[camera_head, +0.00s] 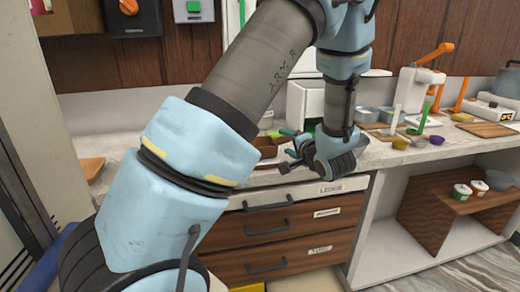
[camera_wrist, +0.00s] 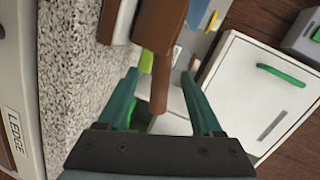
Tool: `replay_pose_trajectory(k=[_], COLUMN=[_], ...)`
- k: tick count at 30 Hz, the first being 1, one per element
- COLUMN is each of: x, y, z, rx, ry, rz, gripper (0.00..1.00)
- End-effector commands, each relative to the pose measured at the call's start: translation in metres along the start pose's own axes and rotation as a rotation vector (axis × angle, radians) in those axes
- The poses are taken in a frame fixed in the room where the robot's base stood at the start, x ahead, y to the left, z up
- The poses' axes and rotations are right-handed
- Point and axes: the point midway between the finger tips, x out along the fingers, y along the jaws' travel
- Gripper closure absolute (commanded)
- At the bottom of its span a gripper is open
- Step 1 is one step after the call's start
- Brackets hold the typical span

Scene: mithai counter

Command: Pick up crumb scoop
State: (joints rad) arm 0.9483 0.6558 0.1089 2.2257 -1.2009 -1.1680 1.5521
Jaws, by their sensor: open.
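A brown piece with a broad flat part and a narrower handle, which looks like the crumb scoop (camera_wrist: 162,25), shows at the top middle of the wrist view. Its handle points down between the two teal fingers of my gripper (camera_wrist: 160,76). The fingers are apart, with gaps on both sides of the handle; I cannot tell how deep it sits between them. In the head view my gripper (camera_head: 287,139) is low over the counter, beside a brown item (camera_head: 264,148) that is probably the same scoop. My arm partly hides this area.
A white cabinet with a green handle (camera_wrist: 265,90) stands close to my gripper. A speckled counter (camera_wrist: 70,60) lies on the other side. Farther right are bowls, an orange-handled press (camera_head: 420,82) and a wooden board (camera_head: 486,130). Drawers (camera_head: 270,222) are below.

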Motion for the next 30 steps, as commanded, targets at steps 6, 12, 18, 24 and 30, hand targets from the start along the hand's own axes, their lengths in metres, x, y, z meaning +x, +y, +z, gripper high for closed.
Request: replay_pose_trajectory(k=[6, 12, 18, 24, 30], x=[0.031, 0.036, 0.036, 0.036, 0.036], y=[-0.003, -0.001, -0.001, -0.001, -0.001], z=[-0.002, -0.002, -0.002, -0.002, -0.002], rx=[0.0, 0.0, 0.0, 0.0, 0.0], ry=[-0.003, -0.001, -0.001, -0.001, -0.001], rz=[0.0, 0.001, 0.001, 0.001, 0.001], gripper=[0.33, 0.33, 0.43, 0.66, 0.88])
